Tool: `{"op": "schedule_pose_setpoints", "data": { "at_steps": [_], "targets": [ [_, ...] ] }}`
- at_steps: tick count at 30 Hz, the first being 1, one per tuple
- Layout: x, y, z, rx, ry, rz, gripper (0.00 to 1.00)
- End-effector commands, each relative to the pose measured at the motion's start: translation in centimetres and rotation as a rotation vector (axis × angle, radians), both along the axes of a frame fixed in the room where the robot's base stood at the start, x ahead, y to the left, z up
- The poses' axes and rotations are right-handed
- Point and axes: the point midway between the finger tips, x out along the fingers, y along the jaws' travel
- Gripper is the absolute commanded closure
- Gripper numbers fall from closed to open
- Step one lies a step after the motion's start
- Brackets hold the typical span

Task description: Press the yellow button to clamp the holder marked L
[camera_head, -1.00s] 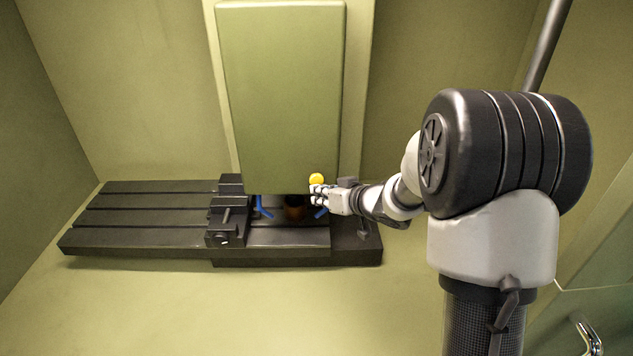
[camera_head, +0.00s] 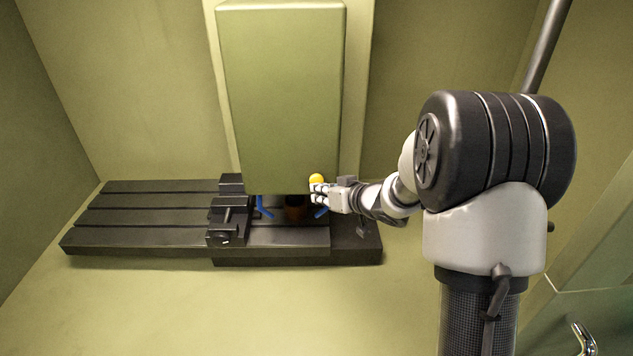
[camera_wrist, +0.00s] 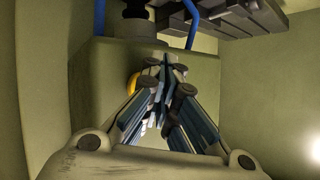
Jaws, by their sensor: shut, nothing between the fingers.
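The yellow button (camera_head: 316,179) sits on the lower right part of the front of the green machine head (camera_head: 280,95). My gripper (camera_head: 315,190) is shut and empty, with its fingertips at the button's lower edge in the head view. In the wrist view the closed fingers (camera_wrist: 167,68) point at the green housing, and part of the yellow button (camera_wrist: 133,84) shows just left of them, partly hidden behind a finger. I cannot tell whether the fingertips touch the button. No holder marked L can be made out; a dark tool holder (camera_head: 295,208) under the head is partly shadowed.
A black slotted table (camera_head: 150,217) lies below the head, with a black vise (camera_head: 228,212) on it. Blue hoses (camera_head: 263,206) hang on both sides of the dark holder. Green walls enclose the space. The table's left part is clear.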

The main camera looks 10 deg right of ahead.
Motion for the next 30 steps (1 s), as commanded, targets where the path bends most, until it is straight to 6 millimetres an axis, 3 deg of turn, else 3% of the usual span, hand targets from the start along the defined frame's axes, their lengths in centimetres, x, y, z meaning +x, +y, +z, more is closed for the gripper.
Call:
{"op": "schedule_pose_setpoints", "data": {
  "at_steps": [30],
  "targets": [
    [0.93,-0.19,0.06,0.0,-0.001,0.0,1.0]
  ]
}}
